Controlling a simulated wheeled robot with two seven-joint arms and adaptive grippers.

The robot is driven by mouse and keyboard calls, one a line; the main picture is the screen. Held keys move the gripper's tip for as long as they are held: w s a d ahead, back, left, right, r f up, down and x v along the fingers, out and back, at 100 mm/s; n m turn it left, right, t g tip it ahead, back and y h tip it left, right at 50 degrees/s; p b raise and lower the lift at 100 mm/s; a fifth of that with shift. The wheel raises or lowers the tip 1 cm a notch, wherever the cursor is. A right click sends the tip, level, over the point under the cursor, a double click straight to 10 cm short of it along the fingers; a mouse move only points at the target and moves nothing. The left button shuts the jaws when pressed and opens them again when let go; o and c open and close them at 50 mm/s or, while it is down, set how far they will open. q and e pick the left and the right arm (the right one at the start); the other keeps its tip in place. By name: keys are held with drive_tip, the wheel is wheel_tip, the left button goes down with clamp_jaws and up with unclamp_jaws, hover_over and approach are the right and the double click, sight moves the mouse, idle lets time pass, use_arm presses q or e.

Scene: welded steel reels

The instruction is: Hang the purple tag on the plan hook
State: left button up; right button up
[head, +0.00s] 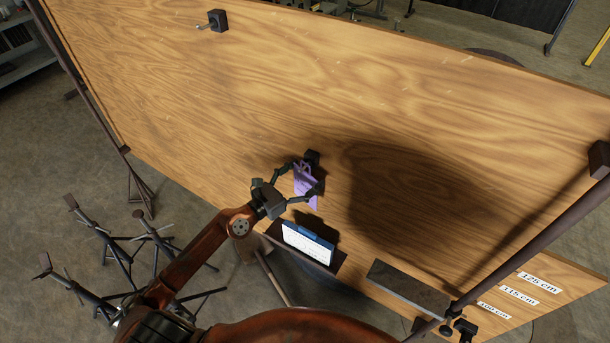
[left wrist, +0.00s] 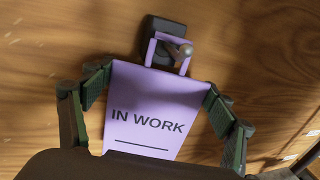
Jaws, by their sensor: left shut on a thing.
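The purple tag (left wrist: 150,115), marked "IN WORK", is held side to side between the fingers of my left gripper (left wrist: 157,98). In the head view the tag (head: 305,188) is against the lower middle of the wooden board, in my left gripper (head: 304,179). A dark hook block (left wrist: 168,42) with a short peg is on the board at the tag's top. It shows partly in the head view (head: 313,156). The tag's square loop overlaps the block, and the peg's rounded tip shows at the loop's right side. I cannot tell for certain whether the peg passes through the loop. My right gripper is not seen.
Another hook (head: 218,20) is at the board's upper left. Below the tag, a white card with a blue top (head: 308,245) stands on a small dark ledge. A grey ledge (head: 408,288) and height labels (head: 518,293) are lower right. Metal stands (head: 110,245) are on the floor at left.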

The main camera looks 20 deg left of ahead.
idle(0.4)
use_arm(q)
drive_tip(key=o, duration=1.2)
drive_tip(key=shift+c, duration=0.2)
drive_tip(key=v, duration=1.2)
drive_tip(key=shift+s, duration=0.1)
